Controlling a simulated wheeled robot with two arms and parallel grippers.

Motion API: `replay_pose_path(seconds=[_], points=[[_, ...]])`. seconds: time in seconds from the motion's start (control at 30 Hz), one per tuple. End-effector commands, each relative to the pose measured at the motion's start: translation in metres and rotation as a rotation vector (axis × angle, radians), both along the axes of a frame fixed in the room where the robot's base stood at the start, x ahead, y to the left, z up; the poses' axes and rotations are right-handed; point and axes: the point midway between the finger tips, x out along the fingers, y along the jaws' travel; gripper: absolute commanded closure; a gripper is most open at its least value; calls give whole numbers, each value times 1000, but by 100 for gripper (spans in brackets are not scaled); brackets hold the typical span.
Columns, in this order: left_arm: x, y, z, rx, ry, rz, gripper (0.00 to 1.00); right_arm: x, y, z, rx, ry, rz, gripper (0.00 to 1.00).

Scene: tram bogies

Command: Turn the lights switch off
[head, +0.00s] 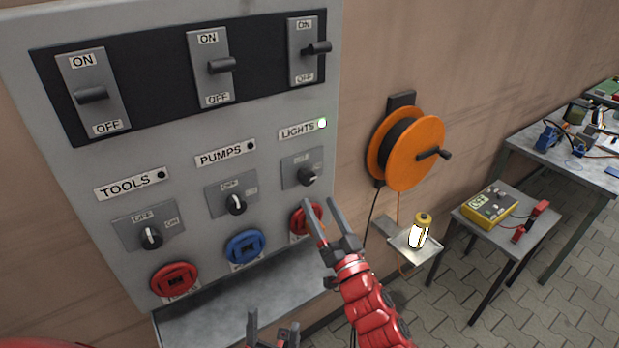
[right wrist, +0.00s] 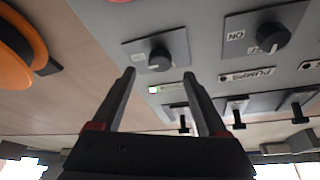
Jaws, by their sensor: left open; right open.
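The LIGHTS column is at the right of the grey panel. I cannot tell either setting surely. The knob also shows in the right wrist view (right wrist: 160,59), where the panel appears upside down. My right gripper (head: 320,203) is open and empty, below the knob and in front of the red socket (head: 298,221), apart from the knob. My left gripper (head: 271,322) is open and empty at the bottom edge, mostly out of view.
TOOLS (head: 92,95) and PUMPS (head: 221,65) levers sit left of the LIGHTS lever, with knobs and sockets below. A metal ledge (head: 240,308) runs under the panel. An orange cable reel (head: 428,133), a small shelf and tables (head: 500,245) stand to the right.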

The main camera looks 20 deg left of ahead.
Motion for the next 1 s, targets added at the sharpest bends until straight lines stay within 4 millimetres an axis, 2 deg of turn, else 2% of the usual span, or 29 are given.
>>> replay_pose_path(seconds=[0.07,0.3,0.5,0.8,1.0], points=[[0,0,8,0,0,0,23,12,12,12,2,-1,0,24],[0,0,18,0,0,0,23,37,35,22,2,-2,0,24],[0,0,20,0,0,0,23,46,43,24,0,1,-2,24],[0,0,20,0,0,0,23,47,44,24,0,0,0,24],[0,0,20,0,0,0,23,47,44,24,0,0,0,60]])
